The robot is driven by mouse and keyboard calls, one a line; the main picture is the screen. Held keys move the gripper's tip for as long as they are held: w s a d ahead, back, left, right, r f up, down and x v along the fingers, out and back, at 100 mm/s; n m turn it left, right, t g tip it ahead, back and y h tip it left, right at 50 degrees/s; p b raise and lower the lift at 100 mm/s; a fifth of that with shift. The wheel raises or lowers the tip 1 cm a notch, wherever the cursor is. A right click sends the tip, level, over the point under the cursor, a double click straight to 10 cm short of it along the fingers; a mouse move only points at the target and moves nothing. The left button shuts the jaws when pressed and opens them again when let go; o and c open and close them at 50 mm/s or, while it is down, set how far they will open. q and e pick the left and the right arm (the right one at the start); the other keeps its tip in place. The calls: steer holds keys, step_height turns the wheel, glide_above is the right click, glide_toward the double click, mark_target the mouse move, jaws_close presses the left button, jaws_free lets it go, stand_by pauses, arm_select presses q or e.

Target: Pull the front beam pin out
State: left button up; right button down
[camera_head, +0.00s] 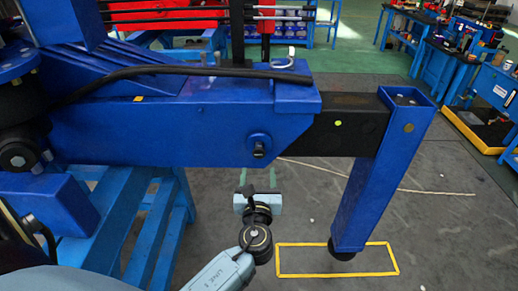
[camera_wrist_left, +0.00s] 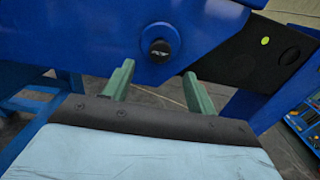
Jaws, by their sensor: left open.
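The front beam pin (camera_head: 259,147) is a dark round knob in a blue boss on the side of the blue crane beam (camera_head: 190,128). In the left wrist view the pin (camera_wrist_left: 159,48) sticks out of its round plate, seated in the beam. My left gripper (camera_head: 258,176) is just below and in front of the pin in the head view. In the wrist view its two green fingers (camera_wrist_left: 159,70) are apart, one to each side below the pin, with nothing between them. My right gripper is not in view.
A black inner beam (camera_head: 345,125) runs right from the blue beam to a blue upright leg (camera_head: 375,185). The leg's foot is over a yellow floor rectangle (camera_head: 335,275). A blue step frame (camera_head: 150,225) stands left. Workbenches stand far right.

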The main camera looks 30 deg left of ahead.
mark_target(259, 155)
arm_select(q)
steer(key=x, duration=1.1)
steer(key=shift+w+a, duration=0.1)
steer(key=shift+w, duration=0.2)
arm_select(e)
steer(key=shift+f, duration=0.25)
